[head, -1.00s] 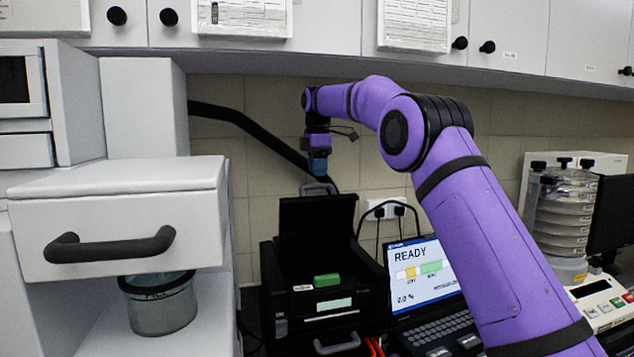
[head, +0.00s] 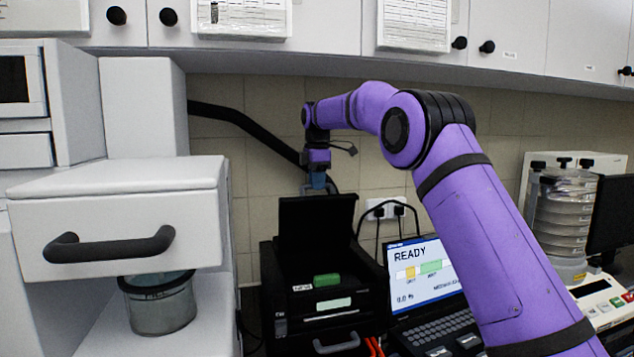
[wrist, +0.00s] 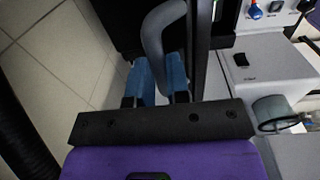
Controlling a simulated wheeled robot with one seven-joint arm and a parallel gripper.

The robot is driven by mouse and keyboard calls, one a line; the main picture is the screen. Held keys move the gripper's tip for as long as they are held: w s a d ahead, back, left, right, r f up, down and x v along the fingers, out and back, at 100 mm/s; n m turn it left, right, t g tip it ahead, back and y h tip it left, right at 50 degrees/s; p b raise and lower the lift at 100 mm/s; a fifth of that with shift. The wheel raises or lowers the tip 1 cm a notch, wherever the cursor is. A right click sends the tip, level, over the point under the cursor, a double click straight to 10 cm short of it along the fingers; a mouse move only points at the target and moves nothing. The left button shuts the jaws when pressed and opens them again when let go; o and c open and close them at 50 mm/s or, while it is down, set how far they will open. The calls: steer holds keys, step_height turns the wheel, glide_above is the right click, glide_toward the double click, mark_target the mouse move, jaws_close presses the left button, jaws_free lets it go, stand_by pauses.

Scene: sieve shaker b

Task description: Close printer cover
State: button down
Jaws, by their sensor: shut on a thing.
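The black printer (head: 318,300) stands on the counter, its black cover (head: 316,232) raised upright at the back. A grey looped handle sits at the cover's top edge; it shows clearly in the wrist view (wrist: 160,30). My gripper (head: 318,184) points down at the cover's top edge. In the wrist view its blue fingers (wrist: 160,82) are closed around the lower part of the handle. A green block (head: 327,280) lies in the open printer. The fingertips are partly hidden in the head view.
A laptop reading READY (head: 425,275) stands right of the printer. A sieve stack (head: 565,215) is at the right.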

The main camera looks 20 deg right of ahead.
steer(key=shift+s, duration=0.1)
steer(key=shift+s+t, duration=0.4)
steer(key=shift+s, duration=0.3)
steer(key=s+f+t, duration=0.4)
steer(key=s+t, duration=0.1)
steer(key=s, duration=0.5)
steer(key=s+f, duration=0.4)
steer(key=f, duration=0.3)
steer(key=s+f, duration=0.4)
steer(key=f, duration=0.4)
steer(key=shift+s, duration=0.15)
steer(key=c, duration=1.1)
jaws_free()
steer(key=shift+s, duration=0.1)
steer(key=shift+r, duration=0.1)
